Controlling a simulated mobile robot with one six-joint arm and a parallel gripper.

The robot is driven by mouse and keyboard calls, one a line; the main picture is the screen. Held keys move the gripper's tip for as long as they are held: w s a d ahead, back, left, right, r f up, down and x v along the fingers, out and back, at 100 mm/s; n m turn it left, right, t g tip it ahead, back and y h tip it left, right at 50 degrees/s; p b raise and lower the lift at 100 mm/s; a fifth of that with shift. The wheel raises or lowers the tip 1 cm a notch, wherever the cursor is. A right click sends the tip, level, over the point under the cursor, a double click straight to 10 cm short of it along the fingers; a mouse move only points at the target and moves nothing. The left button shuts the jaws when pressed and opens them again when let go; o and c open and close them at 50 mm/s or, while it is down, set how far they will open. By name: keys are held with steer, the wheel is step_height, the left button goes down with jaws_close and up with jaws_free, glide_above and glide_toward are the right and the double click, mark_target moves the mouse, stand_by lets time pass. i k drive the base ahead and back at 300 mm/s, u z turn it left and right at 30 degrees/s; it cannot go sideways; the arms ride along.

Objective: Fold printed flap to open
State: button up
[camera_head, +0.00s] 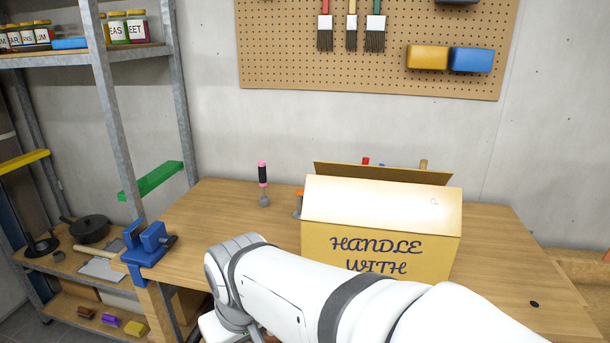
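A cardboard box (430,252) with "HANDLE WITH" in dark script on its front stands on the wooden workbench. Its front flap (385,203) slopes back over the top, pale and bare apart from a small faint mark. A darker brown back flap (385,173) stands raised behind it, leaning back. The lower front of the box is hidden behind my white arm.
A blue vise (148,243) is fixed at the bench's left corner. A pink-and-black handled tool (263,182) stands left of the box. Other tool tops show behind the box. The bench right of the box is mostly clear. A metal shelf (105,110) stands left, a pegboard (300,65) behind.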

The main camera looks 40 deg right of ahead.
mark_target(390, 205)
steer(key=z, duration=1.5)
